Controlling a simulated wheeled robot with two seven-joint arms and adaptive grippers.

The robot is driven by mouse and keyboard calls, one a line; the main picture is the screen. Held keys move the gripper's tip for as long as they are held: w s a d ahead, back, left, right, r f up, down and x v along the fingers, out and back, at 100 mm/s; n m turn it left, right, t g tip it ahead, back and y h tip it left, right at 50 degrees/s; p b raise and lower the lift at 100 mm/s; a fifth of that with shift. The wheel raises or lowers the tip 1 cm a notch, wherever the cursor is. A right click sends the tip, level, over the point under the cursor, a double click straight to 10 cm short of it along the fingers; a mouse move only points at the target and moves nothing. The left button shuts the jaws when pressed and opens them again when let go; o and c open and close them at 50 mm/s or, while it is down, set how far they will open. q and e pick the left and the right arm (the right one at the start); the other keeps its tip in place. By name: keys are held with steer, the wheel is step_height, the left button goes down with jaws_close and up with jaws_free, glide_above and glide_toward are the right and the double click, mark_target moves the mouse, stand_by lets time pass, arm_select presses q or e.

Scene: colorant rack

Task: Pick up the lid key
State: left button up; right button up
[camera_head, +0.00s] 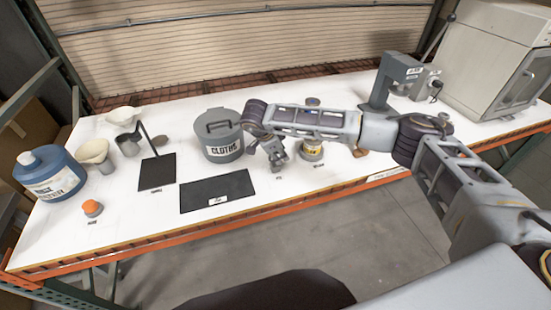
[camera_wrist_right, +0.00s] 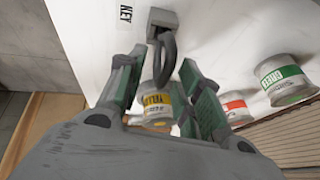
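The lid key (camera_wrist_right: 166,62) is a dark grey loop in the right wrist view. Its far end meets a small grey block (camera_wrist_right: 163,20) beside the printed word KEY. My right gripper (camera_wrist_right: 160,75) has its green-padded fingers on either side of the loop, with gaps showing between pads and loop. It is open. In the head view my right gripper (camera_head: 275,156) hangs low over the table's front part, just right of the CLOTHS bin, and the key cannot be made out there. My left gripper is not in view.
A yellow-labelled tin (camera_wrist_right: 156,104) stands close by the right gripper; red-labelled (camera_wrist_right: 235,108) and green-labelled (camera_wrist_right: 283,78) tins stand farther right. The CLOTHS bin (camera_head: 221,140) is left of the gripper. A black mat (camera_head: 217,192) lies in front of it.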

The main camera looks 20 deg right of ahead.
stand_by(0.3)
jaws_close()
steer(key=shift+r, duration=0.2)
steer(key=shift+w+r, duration=0.1)
steer(key=shift+r, duration=0.4)
steer(key=shift+r+b, duration=1.1)
steer(key=shift+r, duration=3.2)
